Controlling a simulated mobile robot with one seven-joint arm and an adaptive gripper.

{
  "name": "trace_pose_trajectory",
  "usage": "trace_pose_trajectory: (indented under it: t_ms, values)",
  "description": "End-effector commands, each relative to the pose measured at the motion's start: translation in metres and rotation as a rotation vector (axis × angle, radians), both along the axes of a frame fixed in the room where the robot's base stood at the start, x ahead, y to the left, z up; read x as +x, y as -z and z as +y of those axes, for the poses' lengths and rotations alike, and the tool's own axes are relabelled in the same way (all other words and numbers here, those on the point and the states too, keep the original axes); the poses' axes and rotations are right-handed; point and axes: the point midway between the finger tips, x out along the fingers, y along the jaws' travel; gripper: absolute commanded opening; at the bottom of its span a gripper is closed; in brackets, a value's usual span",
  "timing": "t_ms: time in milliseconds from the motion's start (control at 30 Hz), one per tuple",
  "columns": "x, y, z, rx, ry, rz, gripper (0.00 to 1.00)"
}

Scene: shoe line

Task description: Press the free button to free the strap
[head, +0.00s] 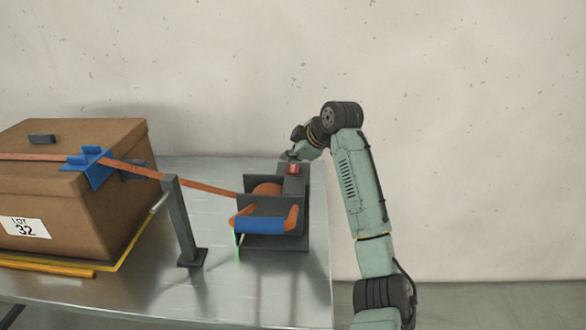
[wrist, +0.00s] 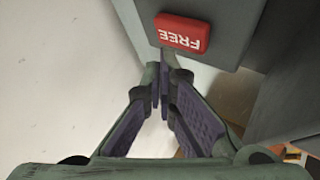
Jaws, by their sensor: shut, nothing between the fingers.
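In the head view my gripper (head: 287,156) is small beside the button. The orange strap (head: 205,187) runs from the winch past an upright post to the box.
A brown box (head: 75,195) marked LOT 32 stands on the left, with a blue strap guide (head: 92,168) on its edge. A grey upright post (head: 183,220) stands between box and winch. A blue-gripped handle (head: 260,226) is at the winch front. The metal table (head: 215,290) is clear in front.

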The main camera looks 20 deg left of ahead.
Motion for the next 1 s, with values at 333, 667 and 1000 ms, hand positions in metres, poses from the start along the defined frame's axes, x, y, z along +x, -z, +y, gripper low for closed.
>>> trace_pose_trajectory:
  t_ms: [333, 667, 1000]
  values:
    - [0.0, 0.003, 0.0, 0.0, 0.0, 0.001, 0.0]
    - [0.0, 0.009, 0.0, 0.0, 0.0, 0.0, 0.0]
    - [0.0, 0.01, 0.0, 0.0, 0.0, 0.0, 0.0]
